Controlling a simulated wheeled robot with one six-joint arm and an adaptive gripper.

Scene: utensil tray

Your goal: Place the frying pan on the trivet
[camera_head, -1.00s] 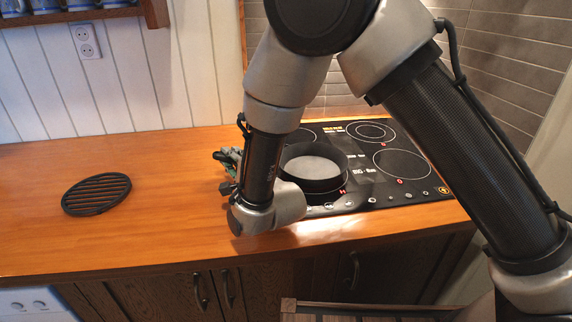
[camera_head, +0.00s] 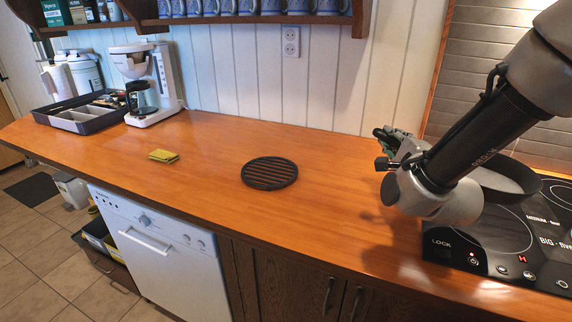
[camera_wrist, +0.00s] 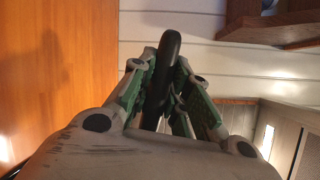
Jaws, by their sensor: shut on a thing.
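The dark frying pan (camera_head: 518,176) is over the cooktop at the right of the head view, partly hidden by my arm. I cannot tell whether it touches the cooktop. My gripper (camera_head: 392,140) is at the left side of the cooktop, mostly hidden behind my wrist. In the wrist view, my gripper (camera_wrist: 167,85) has its green-padded fingers shut on the pan's dark handle (camera_wrist: 168,52). The black round slatted trivet (camera_head: 269,173) lies flat on the wooden counter, left of my gripper, with nothing on it.
A yellow sponge (camera_head: 163,156) lies on the counter left of the trivet. A white coffee maker (camera_head: 157,85) and a dark utensil tray (camera_head: 58,117) stand at the far left. A shelf with blue mugs (camera_head: 250,20) hangs above. The counter between trivet and cooktop (camera_head: 470,250) is clear.

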